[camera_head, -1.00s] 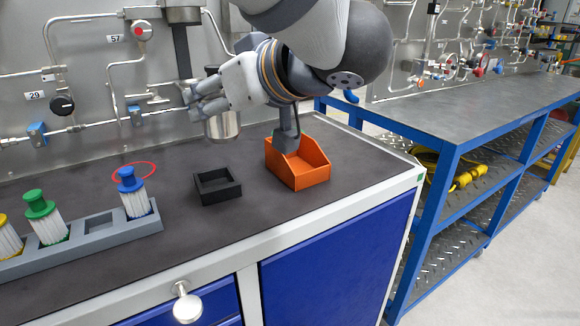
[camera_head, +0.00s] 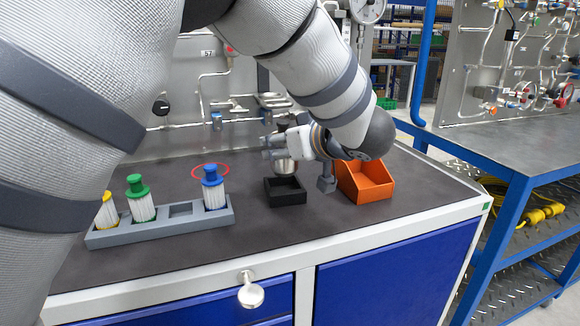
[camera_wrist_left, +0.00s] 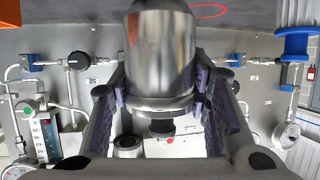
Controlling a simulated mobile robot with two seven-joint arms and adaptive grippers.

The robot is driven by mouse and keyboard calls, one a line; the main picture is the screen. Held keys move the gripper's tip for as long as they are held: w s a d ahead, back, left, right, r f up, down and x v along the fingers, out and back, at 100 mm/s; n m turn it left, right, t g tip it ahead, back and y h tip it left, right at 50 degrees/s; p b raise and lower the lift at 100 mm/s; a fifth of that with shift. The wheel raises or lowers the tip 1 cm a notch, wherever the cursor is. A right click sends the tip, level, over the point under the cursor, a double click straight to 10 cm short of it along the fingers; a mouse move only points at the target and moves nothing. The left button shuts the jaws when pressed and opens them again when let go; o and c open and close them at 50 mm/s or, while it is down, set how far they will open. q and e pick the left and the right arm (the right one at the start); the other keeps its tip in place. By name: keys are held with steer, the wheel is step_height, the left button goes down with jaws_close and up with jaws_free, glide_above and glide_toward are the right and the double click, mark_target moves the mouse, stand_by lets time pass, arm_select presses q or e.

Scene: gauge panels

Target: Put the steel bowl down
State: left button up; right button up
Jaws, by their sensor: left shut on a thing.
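The steel bowl (camera_head: 285,167) is held by my left gripper (camera_head: 272,150), low above the black square tray (camera_head: 287,196) or just behind its rear rim; I cannot tell whether it touches. In the left wrist view the bowl (camera_wrist_left: 160,55) fills the space between the dark finger pads of my left gripper (camera_wrist_left: 155,95). The red ring (camera_head: 195,175) is on the dark bench top to the left, partly behind the blue-capped cartridge. It also shows at the top of the left wrist view (camera_wrist_left: 208,15). My right gripper is not in view.
A grey rack (camera_head: 160,229) holds yellow-, green- and blue-capped (camera_head: 213,187) cartridges and has an empty slot. An orange bin (camera_head: 365,184) stands right of the tray. The gauge panel with pipes rises behind. Bench top (camera_head: 260,230) in front of the tray is clear.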

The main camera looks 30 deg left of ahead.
mark_target(284, 167)
arm_select(q)
steer(key=shift+w+a+f, duration=0.2)
steer(key=shift+w+f, duration=0.05)
steer(key=shift+f, duration=0.1)
steer(key=f, duration=0.1)
steer(key=w+f, duration=0.1)
steer(key=f, duration=0.1)
steer(key=a+f, duration=0.1)
steer(key=shift+w+f, duration=0.15)
steer(key=shift+f, duration=0.25)
steer(key=shift+f, duration=0.15)
steer(key=o, duration=1.5)
